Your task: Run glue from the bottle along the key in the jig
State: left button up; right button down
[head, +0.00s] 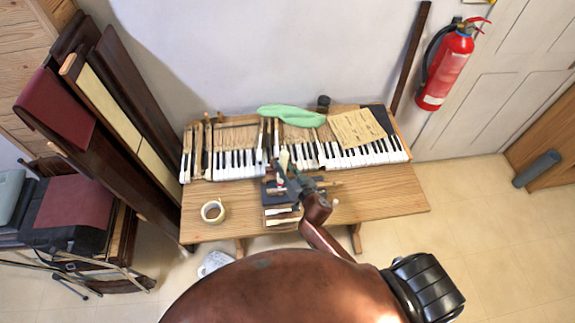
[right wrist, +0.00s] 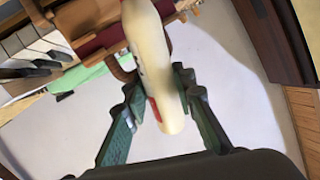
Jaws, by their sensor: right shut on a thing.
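My right gripper (head: 288,176) is over the front middle of the bench and is shut on the cream glue bottle (head: 284,158). In the right wrist view the bottle (right wrist: 153,60) stands between the gripper fingers (right wrist: 160,97), with a little red on its side. The dark jig (head: 270,192) appears to lie beneath the gripper, largely covered by it and my arm. I cannot make out the key in it, or whether the bottle's tip touches anything. My left gripper is not in view.
The piano keyboard (head: 360,155) runs along the back of the wooden bench (head: 385,198). A green cloth (head: 290,115) and a paper sheet (head: 356,128) lie behind the keys. A mug (head: 213,211) stands at front left. Loose keys (head: 281,220) lie at the front. The bench's right front is clear.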

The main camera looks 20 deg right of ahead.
jog(key=a, duration=0.2)
jog(key=w+a, duration=0.1)
jog(key=a, duration=0.1)
jog(key=shift+w+a, duration=0.2)
jog(key=shift+a, duration=0.2)
jog(key=shift+r, duration=0.1)
notch_tip(320, 180, up, 6)
jog(key=p, duration=0.5)
jog(key=shift+p, duration=0.3)
notch_tip(320, 180, up, 3)
jog(key=p, duration=0.3)
dwell(1.0)
notch_tip(320, 180, down, 7)
jog(key=b, duration=0.5)
